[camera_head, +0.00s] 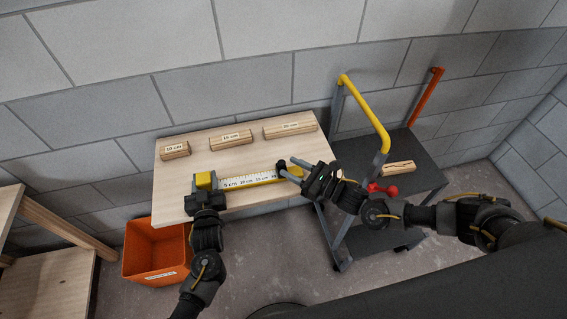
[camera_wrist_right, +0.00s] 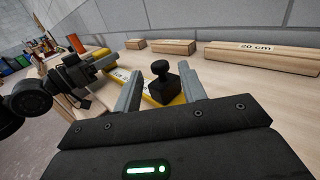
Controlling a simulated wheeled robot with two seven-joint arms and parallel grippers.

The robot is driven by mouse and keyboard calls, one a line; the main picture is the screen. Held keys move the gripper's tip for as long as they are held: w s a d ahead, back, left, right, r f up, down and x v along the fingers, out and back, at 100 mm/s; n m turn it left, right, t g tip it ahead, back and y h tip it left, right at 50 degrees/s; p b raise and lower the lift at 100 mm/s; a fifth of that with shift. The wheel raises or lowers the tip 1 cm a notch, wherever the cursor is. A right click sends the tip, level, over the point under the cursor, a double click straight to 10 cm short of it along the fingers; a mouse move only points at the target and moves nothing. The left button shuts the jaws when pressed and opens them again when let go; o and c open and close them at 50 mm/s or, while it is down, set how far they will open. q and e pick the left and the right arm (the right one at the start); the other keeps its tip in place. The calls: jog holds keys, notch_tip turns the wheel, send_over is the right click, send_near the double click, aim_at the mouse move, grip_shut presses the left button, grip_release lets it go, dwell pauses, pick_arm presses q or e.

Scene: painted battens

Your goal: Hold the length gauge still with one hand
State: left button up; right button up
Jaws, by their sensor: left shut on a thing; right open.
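The length gauge (camera_head: 248,180) is a yellow bar with a white centimetre scale, lying along the front of the wooden table. My left gripper (camera_head: 203,192) is shut on the yellow block at its left end. A black knobbed slider (camera_head: 281,167) sits near its right end, and the knob also shows in the right wrist view (camera_wrist_right: 160,73). My right gripper (camera_head: 291,170) is open, its fingers on either side of the slider in the right wrist view (camera_wrist_right: 162,84). Whether they touch it is unclear. My left gripper hides part of the gauge's left end.
Battens labelled 10 cm (camera_head: 174,151), 15 cm (camera_head: 231,140) and 20 cm (camera_head: 290,129) lie along the back of the table. An orange bin (camera_head: 133,252) stands below at the left. A dark cart with a yellow handle (camera_head: 366,112) stands right, carrying another batten (camera_head: 398,167).

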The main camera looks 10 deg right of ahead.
jog(key=v, duration=0.7)
jog(key=shift+s+d, duration=0.2)
jog(key=shift+s, duration=0.05)
pick_arm(q)
jog(key=o, duration=1.2)
jog(key=shift+o, duration=0.2)
jog(key=s, duration=1.2)
